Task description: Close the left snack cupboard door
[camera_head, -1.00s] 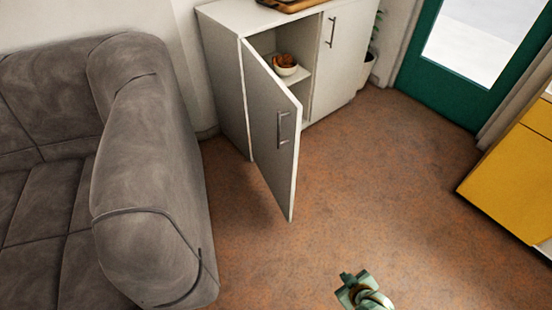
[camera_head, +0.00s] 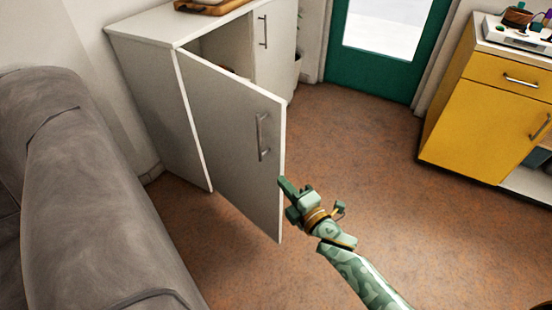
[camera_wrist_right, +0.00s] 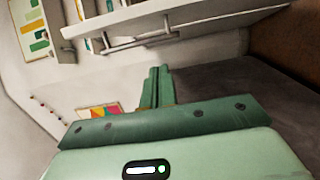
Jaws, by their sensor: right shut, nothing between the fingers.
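The white snack cupboard (camera_head: 137,88) stands against the back wall. Its left door (camera_head: 225,125) is swung well open, with its bar handle (camera_head: 262,137) facing me; its right door (camera_head: 277,45) is shut. My right gripper (camera_head: 286,187) is shut and empty, its tips at or close to the left door's free edge, below the handle. I cannot tell if they touch. In the right wrist view its closed fingers (camera_wrist_right: 156,88) point towards a pale panel with a bar handle (camera_wrist_right: 140,42). The left gripper is not in view.
A grey sofa (camera_head: 95,200) fills the left side, near the cupboard. A wooden tray (camera_head: 210,6) lies on the cupboard top. A yellow cabinet (camera_head: 470,125) stands at the right, and a green door (camera_head: 375,76) is at the back. The floor (camera_head: 400,215) between is clear.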

